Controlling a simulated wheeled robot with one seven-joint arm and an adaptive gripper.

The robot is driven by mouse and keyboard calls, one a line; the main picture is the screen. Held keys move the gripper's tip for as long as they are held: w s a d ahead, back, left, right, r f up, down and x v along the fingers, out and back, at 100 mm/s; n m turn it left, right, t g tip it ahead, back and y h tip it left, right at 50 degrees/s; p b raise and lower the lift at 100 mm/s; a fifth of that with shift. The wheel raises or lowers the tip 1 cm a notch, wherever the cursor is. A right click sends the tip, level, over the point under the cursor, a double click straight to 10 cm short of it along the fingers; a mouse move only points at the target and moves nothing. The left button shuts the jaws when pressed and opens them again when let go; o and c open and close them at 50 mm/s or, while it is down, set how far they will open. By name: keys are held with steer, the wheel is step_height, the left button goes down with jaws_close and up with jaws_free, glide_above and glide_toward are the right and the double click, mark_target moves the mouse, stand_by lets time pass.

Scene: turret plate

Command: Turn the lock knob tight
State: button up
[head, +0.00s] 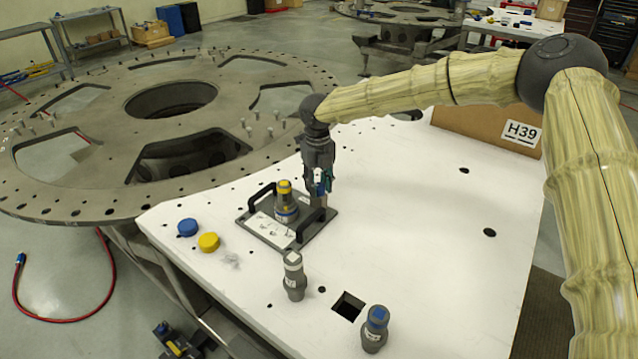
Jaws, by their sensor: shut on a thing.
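A dark rectangular plate (262,238) with two black handles lies on the white table near the turret ring. A grey cylindrical tool (286,213) with yellow and blue bands stands upright on it. My gripper (321,203) points down at the plate's right side, close to the right handle (308,226). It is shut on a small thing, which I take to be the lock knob. The fingers hide most of it, so its shape and how tight it sits cannot be seen.
Blue cap (187,227) and yellow cap (208,242) lie left of the plate. A white-topped cylinder (294,277) and a blue-topped cylinder (374,330) stand in front, near a square hole (348,306). A cardboard box (470,130) is behind. The table's right side is clear.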

steer(key=shift+a, duration=0.1)
stand_by(0.3)
steer(key=o, duration=1.1)
steer(key=shift+a, duration=0.1)
steer(key=shift+c, duration=0.2)
step_height(320, 180, up, 12)
